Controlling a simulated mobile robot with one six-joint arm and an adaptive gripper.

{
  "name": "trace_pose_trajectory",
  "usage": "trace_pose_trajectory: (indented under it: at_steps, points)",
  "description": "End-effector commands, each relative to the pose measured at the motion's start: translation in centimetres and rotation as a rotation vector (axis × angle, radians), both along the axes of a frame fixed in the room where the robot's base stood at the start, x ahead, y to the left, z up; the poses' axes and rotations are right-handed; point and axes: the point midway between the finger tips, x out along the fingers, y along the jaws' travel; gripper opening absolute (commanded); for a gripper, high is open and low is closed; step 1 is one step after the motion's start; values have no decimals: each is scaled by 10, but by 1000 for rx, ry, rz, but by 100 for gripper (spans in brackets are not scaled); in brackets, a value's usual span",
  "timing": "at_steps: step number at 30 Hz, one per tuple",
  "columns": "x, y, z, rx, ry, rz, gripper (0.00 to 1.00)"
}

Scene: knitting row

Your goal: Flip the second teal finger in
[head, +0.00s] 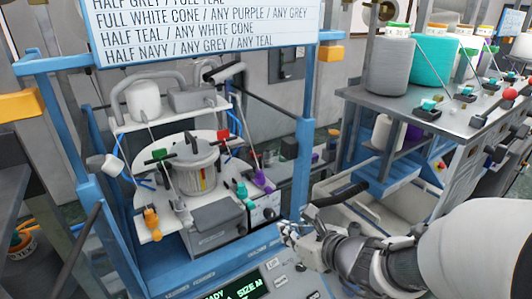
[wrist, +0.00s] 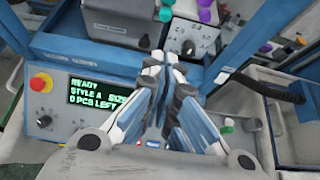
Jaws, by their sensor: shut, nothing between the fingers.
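A small teal finger (head: 242,190) stands at the front right of the round white machine plate, left of a purple one; which teal finger is the second I cannot tell. A teal piece also shows at the top of the wrist view (wrist: 165,11). My gripper (head: 287,232) is shut and empty. It is in front of the machine, over the front panel and apart from the teal finger. In the wrist view its closed fingers (wrist: 163,68) point up toward the machine's grey boxes.
Blue frame posts (head: 302,150) flank the machine. A purple finger (head: 264,181) and grey control box (head: 265,213) are beside the teal one. A display panel (wrist: 98,95) with a red button (wrist: 40,82) lies below.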

Motion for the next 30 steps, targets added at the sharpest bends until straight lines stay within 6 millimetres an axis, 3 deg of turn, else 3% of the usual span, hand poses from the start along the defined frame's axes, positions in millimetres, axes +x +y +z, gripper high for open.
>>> trace_pose_trajectory:
  at_steps: [14,27,30]
  points:
    - [10,7,-9,0,1,2,0]
    - [74,52,-54,-1,2,4,0]
    - [88,61,-50,-1,-2,3,0]
